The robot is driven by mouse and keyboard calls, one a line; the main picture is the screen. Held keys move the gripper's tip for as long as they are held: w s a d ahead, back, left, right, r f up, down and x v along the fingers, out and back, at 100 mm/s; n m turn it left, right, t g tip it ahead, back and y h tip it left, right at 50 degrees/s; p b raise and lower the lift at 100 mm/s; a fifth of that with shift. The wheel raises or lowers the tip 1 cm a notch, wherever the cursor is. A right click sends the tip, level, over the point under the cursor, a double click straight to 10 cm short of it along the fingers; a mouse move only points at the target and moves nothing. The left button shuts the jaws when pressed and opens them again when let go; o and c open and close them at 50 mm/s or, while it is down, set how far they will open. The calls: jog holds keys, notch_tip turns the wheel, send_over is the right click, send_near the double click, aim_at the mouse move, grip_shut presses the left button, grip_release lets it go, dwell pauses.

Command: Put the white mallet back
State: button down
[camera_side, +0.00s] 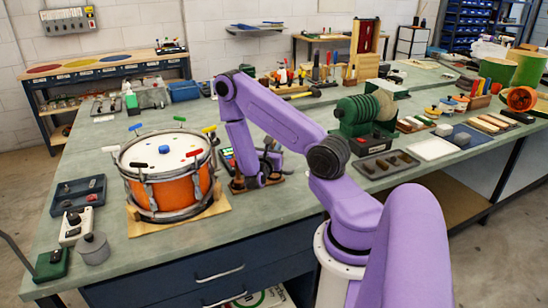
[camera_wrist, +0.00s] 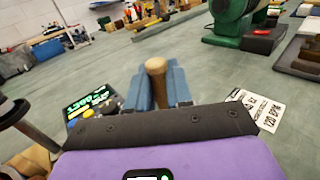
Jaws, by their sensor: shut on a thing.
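My gripper (camera_side: 266,172) is low over the bench, just right of the orange drum (camera_side: 165,190). In the wrist view its blue-grey fingers (camera_wrist: 158,90) are shut on an upright wooden handle (camera_wrist: 156,68), with the rounded end showing between them. The lower part of the handle is hidden by my gripper, and no white mallet head shows, so I cannot tell its colour. In the side view the held thing is too small and covered to make out.
A device with a lit display (camera_wrist: 92,104) stands left of my fingers, and a card reading 120 BPM (camera_wrist: 258,108) lies to the right. A green ribbed machine (camera_side: 365,112) stands further right. Several tools (camera_side: 310,75) stand at the back. The bench between is partly clear.

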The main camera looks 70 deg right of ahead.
jog(key=shift+f, duration=1.7)
jog(key=shift+f, duration=0.1)
jog(key=c, duration=1)
grip_release()
